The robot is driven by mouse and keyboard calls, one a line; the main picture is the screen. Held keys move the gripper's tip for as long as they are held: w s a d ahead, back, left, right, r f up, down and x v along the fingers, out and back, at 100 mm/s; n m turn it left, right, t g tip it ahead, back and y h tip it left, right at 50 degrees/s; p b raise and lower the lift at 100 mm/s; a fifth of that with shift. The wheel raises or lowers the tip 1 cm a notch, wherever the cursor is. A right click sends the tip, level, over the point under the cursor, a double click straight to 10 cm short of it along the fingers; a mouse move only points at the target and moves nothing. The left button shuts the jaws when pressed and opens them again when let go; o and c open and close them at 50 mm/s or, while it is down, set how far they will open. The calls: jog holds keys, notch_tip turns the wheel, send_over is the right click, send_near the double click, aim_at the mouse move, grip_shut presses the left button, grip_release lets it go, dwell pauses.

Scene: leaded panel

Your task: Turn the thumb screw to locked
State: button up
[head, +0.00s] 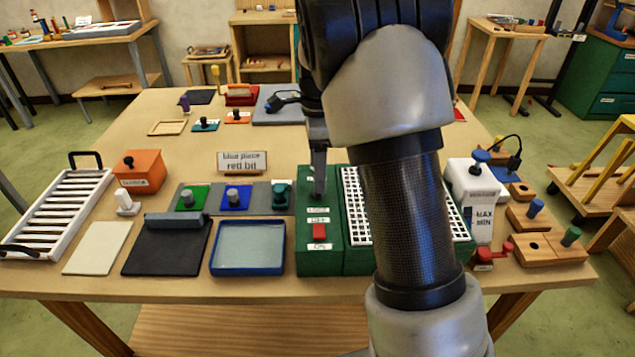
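My gripper (318,184) points down over the far end of a green box (306,262), its fingers edge-on, so their gap does not show. The box has small white labels and a red switch (319,232) on top. I cannot make out a thumb screw for certain; whatever lies under my fingertips is hidden. Other knobs in view are a black one (128,161) on an orange box (140,172) at the left and a blue one (480,157) on a white box (470,185) at the right. The label words near my gripper are too small to read.
My arm covers part of a white grid (357,205) on the green base. A blue-rimmed tray (247,271), a black pad (165,250) and a white slatted rack (62,205) stand left. Wooden blocks with pegs (552,247) stand right.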

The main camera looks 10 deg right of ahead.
jog(key=shift+f, duration=2.15)
jog(key=shift+c, duration=0.5)
jog(key=c, duration=1)
jog(key=shift+o, duration=0.2)
